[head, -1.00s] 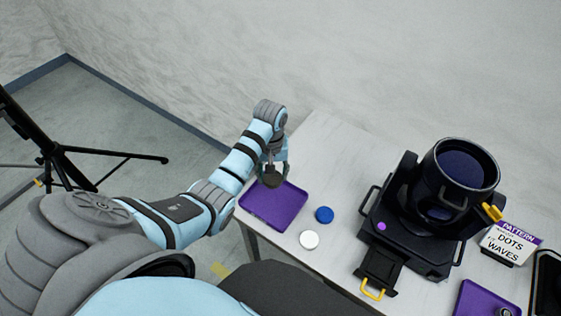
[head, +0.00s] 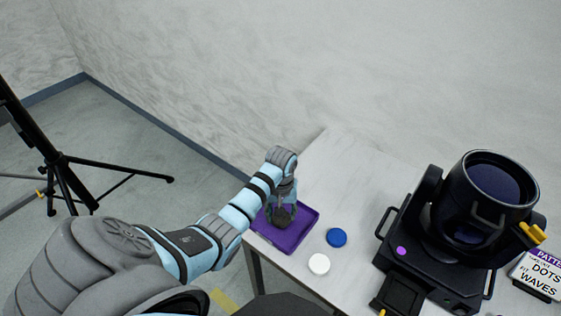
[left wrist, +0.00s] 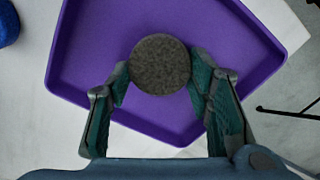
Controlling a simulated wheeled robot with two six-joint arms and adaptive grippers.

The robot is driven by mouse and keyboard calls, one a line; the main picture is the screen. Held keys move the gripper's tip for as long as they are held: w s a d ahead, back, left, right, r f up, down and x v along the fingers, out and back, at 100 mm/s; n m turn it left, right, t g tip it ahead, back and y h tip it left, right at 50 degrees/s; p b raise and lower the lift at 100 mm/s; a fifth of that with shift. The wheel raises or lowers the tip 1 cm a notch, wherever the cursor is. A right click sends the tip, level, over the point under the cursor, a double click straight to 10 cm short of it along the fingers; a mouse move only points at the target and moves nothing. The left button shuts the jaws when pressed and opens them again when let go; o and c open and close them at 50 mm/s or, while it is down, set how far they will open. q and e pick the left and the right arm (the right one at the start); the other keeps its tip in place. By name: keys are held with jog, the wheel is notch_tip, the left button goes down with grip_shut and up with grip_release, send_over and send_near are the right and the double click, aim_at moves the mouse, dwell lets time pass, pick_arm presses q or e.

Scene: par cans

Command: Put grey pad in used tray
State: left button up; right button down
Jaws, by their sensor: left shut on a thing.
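The grey pad (left wrist: 160,64) is a round, speckled dark disc. It sits between the two fingertips of my left gripper (left wrist: 158,80), which is shut on it. In the head view the pad (head: 281,220) shows below my left gripper (head: 282,207), over the purple tray (head: 307,229). In the left wrist view the tray (left wrist: 80,50) lies under the pad, with its raised rim around it. I cannot tell whether the pad touches the tray floor. My right gripper is not in view.
A blue disc (head: 337,237) and a white disc (head: 319,264) lie on the table right of the tray. A black stage light (head: 470,215) stands further right, with a pattern sign (head: 541,275) beside it. The table (head: 345,165) behind the tray is clear.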

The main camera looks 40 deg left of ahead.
pick_arm(q)
jog(key=shift+f, duration=0.15)
jog(key=o, duration=0.8)
jog(key=shift+o, duration=0.2)
notch_tip(320, 180, up, 12)
jog(key=p, duration=0.3)
jog(key=shift+r, duration=0.25)
